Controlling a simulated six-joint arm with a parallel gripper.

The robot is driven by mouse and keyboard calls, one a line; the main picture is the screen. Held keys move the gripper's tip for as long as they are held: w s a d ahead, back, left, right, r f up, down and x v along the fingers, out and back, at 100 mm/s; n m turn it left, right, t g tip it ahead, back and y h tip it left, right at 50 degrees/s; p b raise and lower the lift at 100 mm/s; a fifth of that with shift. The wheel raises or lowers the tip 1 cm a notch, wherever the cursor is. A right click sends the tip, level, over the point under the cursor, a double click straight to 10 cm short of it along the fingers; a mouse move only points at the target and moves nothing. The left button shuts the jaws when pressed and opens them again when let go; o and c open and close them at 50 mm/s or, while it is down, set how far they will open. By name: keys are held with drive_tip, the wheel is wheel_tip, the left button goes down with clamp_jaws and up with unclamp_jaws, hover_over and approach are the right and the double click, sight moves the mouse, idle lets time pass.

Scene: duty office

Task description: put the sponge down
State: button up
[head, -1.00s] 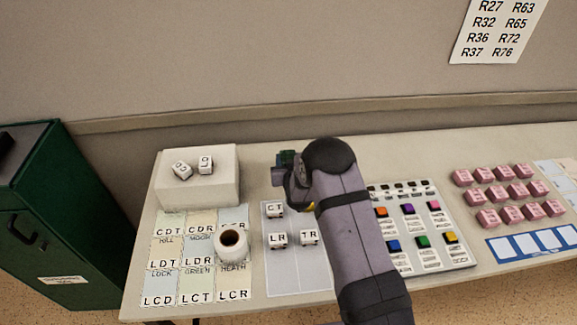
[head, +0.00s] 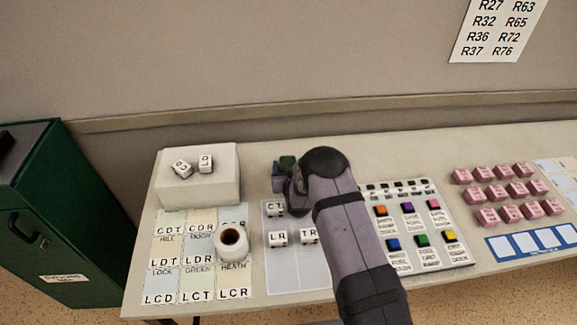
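My gripper (head: 281,178) is over the back of the table, right of the white box, and is partly hidden by my own wrist. A small dark green piece (head: 287,162) shows right at its fingers. It may be the sponge, but it is too small and too covered to be sure. I cannot tell whether the fingers are closed on it or whether it touches the table. No other sponge is visible.
Lettered white cubes (head: 278,238) stand on a pale grey sheet (head: 290,277) just in front of my gripper.

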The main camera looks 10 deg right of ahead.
drive_tip(key=shift+r, duration=0.2)
drive_tip(key=shift+s, duration=0.1)
drive_tip(key=shift+s+r, duration=0.25)
drive_tip(key=shift+s, duration=0.4)
drive_tip(key=b+v, duration=0.1)
drive_tip(key=v, duration=0.2)
drive_tip(key=shift+s, duration=0.2)
wheel_tip(320, 180, up, 7)
drive_tip(key=b, duration=0.1)
drive_tip(key=shift+r, duration=0.15)
drive_tip(key=s+d+g, duration=0.2)
drive_tip(key=s+g, duration=0.2)
drive_tip(key=s, duration=0.8)
drive_tip(key=s+d+r+g, duration=0.1)
drive_tip(key=s+g, duration=0.4)
drive_tip(key=s, duration=0.8)
drive_tip(key=s+d+r+g, duration=0.1)
drive_tip(key=s+d+g, duration=0.2)
drive_tip(key=s, duration=1)
drive_tip(key=shift+s+g, duration=0.2)
drive_tip(key=shift+g, duration=0.6)
